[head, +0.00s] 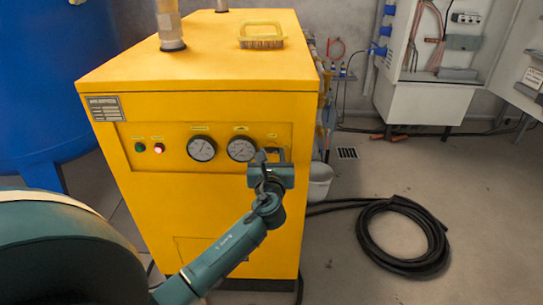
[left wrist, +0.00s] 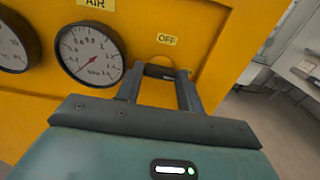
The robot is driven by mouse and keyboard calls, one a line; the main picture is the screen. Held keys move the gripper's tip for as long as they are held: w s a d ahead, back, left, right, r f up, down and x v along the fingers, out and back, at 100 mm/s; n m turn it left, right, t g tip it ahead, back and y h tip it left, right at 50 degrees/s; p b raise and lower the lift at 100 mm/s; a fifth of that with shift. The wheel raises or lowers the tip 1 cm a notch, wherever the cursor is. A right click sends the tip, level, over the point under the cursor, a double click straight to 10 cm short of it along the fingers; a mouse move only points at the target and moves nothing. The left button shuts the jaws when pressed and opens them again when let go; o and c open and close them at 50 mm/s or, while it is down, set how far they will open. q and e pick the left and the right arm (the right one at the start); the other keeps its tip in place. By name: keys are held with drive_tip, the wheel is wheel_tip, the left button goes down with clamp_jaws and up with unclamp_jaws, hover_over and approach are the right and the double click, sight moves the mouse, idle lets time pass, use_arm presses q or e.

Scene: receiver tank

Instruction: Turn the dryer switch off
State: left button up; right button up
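The yellow dryer (head: 200,85) stands in the middle of the head view, its front panel facing me. The dryer switch (left wrist: 160,71) is a dark piece below an OFF label (left wrist: 167,39) in the left wrist view, partly hidden by my fingers. My left gripper (head: 268,157) is at the right end of the panel, in front of the switch. In the left wrist view its fingers (left wrist: 160,80) are apart, with their tips on either side of the switch. I cannot tell whether they touch it or which way the switch is set. My right gripper is not in view.
A brush (head: 261,36) lies on the dryer. A coiled black hose (head: 402,235) lies on the floor; a blue tank (head: 50,85) stands left.

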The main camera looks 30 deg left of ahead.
use_arm(q)
drive_tip(key=shift+c, duration=1)
